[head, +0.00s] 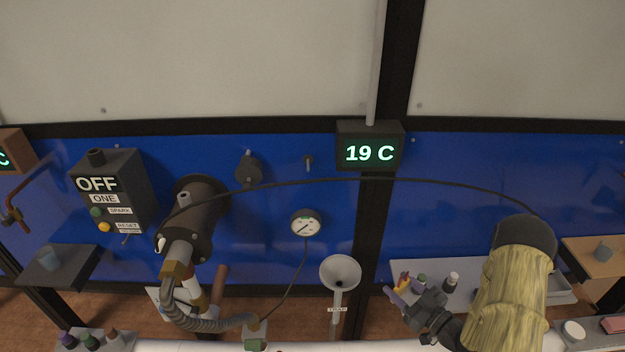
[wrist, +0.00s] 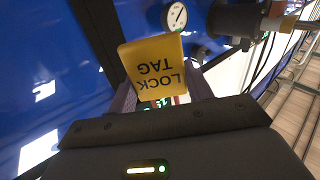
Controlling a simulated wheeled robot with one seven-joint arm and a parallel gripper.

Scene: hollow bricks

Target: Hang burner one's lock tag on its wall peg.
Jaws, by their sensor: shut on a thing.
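My gripper (head: 398,291) is at the lower right of the head view, in front of a pale shelf. In the wrist view it (wrist: 160,100) is shut on the yellow lock tag (wrist: 152,62), whose lettering appears upside down. The tag is largely hidden in the head view. A small wall peg (head: 308,160) sticks out of the blue wall, left of the 19 C display, with nothing seen hanging on it. My gripper is well below and right of this peg. Burner one (head: 200,207), a dark cylinder, stands beside its control box (head: 110,190), marked OFF and ONE.
A round gauge (head: 306,223) and a grey funnel (head: 340,272) lie between burner and gripper. Small bottles (head: 452,281) stand on the shelf (head: 475,270). A thin cable arcs across the wall.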

